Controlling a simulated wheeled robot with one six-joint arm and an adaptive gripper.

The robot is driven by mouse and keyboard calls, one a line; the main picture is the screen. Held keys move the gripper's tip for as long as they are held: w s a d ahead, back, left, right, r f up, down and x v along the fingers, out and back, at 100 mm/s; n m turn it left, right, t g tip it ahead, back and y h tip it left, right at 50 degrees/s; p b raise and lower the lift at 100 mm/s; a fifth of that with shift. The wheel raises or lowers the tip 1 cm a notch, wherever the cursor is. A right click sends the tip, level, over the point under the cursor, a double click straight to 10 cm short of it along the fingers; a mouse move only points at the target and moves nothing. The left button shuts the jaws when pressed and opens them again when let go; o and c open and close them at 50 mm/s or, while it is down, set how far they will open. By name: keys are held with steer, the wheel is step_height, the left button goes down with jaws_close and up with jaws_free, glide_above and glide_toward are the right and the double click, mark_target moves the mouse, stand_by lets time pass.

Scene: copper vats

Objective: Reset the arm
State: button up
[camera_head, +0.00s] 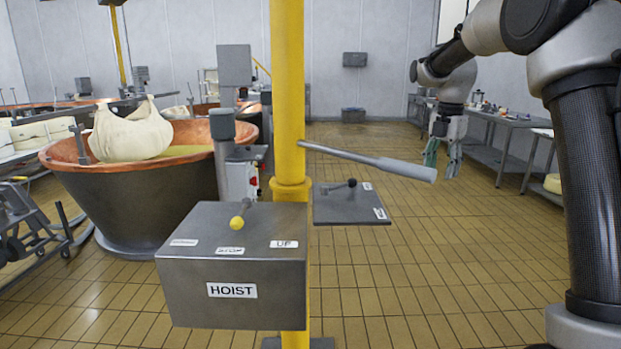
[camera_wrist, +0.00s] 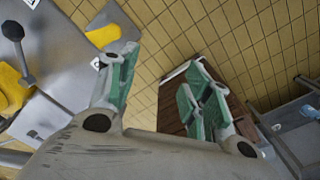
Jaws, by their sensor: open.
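My gripper (camera_head: 442,163) hangs in the air at the right of the head view, fingers pointing down. Its two green-padded fingers are spread, with nothing between them. It also shows in the wrist view (camera_wrist: 160,72), with floor tiles visible between the fingers. My arm comes in from the right edge and reaches forward. The gripper appears apart from the grey HOIST box (camera_head: 232,291), the yellow-knobbed lever (camera_head: 237,222) on it and the long grey handle (camera_head: 400,168) on the yellow post.
The yellow post (camera_head: 288,90) stands mid-view, with a small lever plate (camera_head: 345,208) beside it. A copper vat (camera_head: 135,195) with a bulging cloth bundle (camera_head: 130,131) is at left. Worktables (camera_head: 510,119) line the right. Tiled floor (camera_head: 440,260) is open between post and arm.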

steer(key=s+d+m+t, duration=0.1)
steer(key=s+m+t, duration=0.3)
steer(key=s+m, duration=2.1)
steer(key=s, duration=1.2)
steer(key=shift+d, duration=0.3)
steer(key=shift+r, duration=0.1)
